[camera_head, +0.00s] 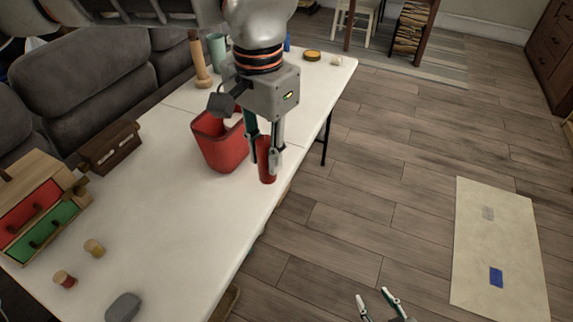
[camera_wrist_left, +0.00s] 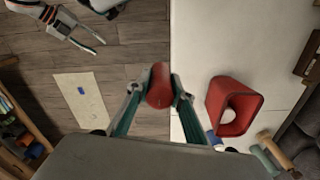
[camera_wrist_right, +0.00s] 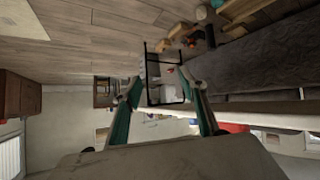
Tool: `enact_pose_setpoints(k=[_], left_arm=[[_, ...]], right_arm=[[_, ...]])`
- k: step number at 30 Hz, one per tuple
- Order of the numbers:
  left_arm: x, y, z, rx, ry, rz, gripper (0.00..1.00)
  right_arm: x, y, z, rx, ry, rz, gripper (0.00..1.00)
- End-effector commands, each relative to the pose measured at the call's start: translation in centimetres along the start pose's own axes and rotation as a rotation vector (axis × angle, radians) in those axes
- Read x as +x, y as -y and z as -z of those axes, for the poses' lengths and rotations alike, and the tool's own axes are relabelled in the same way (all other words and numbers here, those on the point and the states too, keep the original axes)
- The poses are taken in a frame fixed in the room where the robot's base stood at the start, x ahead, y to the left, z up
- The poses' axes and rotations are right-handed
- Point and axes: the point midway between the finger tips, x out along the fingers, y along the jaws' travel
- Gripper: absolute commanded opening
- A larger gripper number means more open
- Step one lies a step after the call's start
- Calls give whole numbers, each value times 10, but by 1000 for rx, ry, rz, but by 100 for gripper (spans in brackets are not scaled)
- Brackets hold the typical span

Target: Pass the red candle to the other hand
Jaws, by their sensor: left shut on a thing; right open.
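The red candle (camera_head: 267,160) is a red cylinder, held upright near the right edge of the white table in the head view. My left gripper (camera_head: 264,150) is shut on it. In the left wrist view the candle (camera_wrist_left: 160,86) sits between the two fingertips (camera_wrist_left: 158,92). My right gripper (camera_head: 377,296) is open and empty at the bottom of the head view, over the floor and apart from the candle. It also shows open at the top left of the left wrist view (camera_wrist_left: 84,40). Its fingers (camera_wrist_right: 158,85) are spread in the right wrist view.
A red open bin (camera_head: 221,146) stands on the white table (camera_head: 150,210) just left of the candle. A wooden drawer box (camera_head: 38,205), a brown box (camera_head: 110,148) and a grey stone-like object (camera_head: 123,307) are on the table. The floor to the right is clear around a beige mat (camera_head: 495,240).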

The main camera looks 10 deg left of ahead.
Motion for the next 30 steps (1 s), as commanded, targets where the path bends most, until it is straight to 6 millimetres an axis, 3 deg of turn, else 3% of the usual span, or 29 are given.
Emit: enact_pose_setpoints(k=[5, 9, 14, 18, 21, 24, 30], left_arm=[[0, 0, 0, -1, -1, 0, 0], [0, 0, 0, -1, -1, 0, 0], [0, 0, 0, -1, -1, 0, 0], [0, 0, 0, -2, -1, 0, 0], [0, 0, 0, -2, -1, 0, 0], [0, 0, 0, -1, -1, 0, 0], [0, 0, 0, -2, -1, 0, 0]], right_arm=[[9, 1, 39, 0, -73, 31, 42], [17, 6, 104, -1, -191, 96, 42], [13, 20, 190, -9, -342, 207, 42], [-5, 37, 262, -27, -465, 326, 42], [-25, 51, 305, -46, -534, 419, 42], [-48, 64, 339, -69, -587, 512, 42], [-97, 86, 382, -119, -640, 683, 42]])
